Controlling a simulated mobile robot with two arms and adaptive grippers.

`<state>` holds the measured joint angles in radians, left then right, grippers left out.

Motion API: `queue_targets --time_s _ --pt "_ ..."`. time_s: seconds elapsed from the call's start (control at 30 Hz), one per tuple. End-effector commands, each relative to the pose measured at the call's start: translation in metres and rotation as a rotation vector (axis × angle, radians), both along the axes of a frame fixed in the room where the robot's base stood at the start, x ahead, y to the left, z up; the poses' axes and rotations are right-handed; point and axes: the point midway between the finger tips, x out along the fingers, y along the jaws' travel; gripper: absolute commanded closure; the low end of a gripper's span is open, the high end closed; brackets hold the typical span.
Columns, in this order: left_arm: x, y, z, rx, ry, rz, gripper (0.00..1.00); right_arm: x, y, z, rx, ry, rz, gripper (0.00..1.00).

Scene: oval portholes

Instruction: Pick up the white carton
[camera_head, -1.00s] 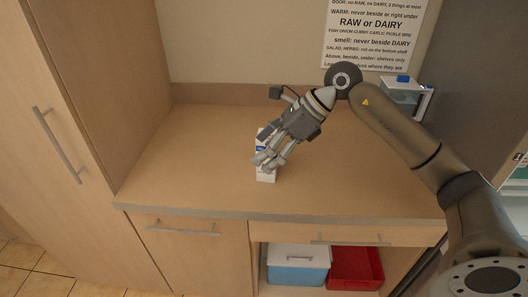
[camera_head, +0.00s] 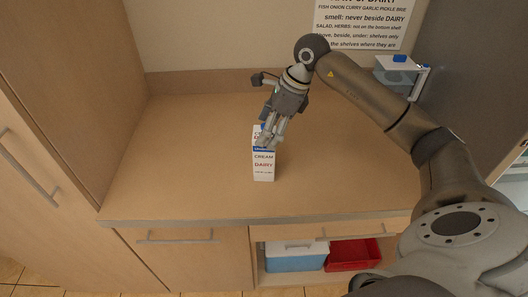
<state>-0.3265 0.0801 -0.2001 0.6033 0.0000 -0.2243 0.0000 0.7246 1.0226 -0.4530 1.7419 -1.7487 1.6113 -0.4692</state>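The white carton (camera_head: 264,170) stands upright on the wooden counter (camera_head: 190,150). It has a blue band near its top and the words CREAM and DAIRY on its front. My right gripper (camera_head: 266,143) comes in from the upper right and points down at the carton's top. Its fingers overlap the upper part of the carton in the picture. I cannot tell whether they touch it or how far apart they are. My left gripper is out of view.
A printed sign (camera_head: 358,22) hangs on the back wall. A clear container with a blue knob (camera_head: 399,60) stands at the back right. Below the counter are a blue bin with a white lid (camera_head: 296,262) and a red bin (camera_head: 352,256). The counter's left side is clear.

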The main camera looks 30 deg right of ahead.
Motion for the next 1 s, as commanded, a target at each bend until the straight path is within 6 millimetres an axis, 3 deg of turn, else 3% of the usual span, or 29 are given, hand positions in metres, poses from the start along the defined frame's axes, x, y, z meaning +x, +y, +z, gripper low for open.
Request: queue_targets --time_s 0.3,0.63,1.0 --pt "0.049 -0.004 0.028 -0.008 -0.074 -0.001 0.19 0.007 0.021 -0.033 0.002 0.002 0.001 0.21" --pt "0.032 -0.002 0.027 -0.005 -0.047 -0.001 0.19 0.009 0.023 -0.043 0.001 -0.001 0.001 0.21" --pt "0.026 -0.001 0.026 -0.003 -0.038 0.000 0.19 0.009 0.023 -0.042 0.001 0.000 0.001 0.69"
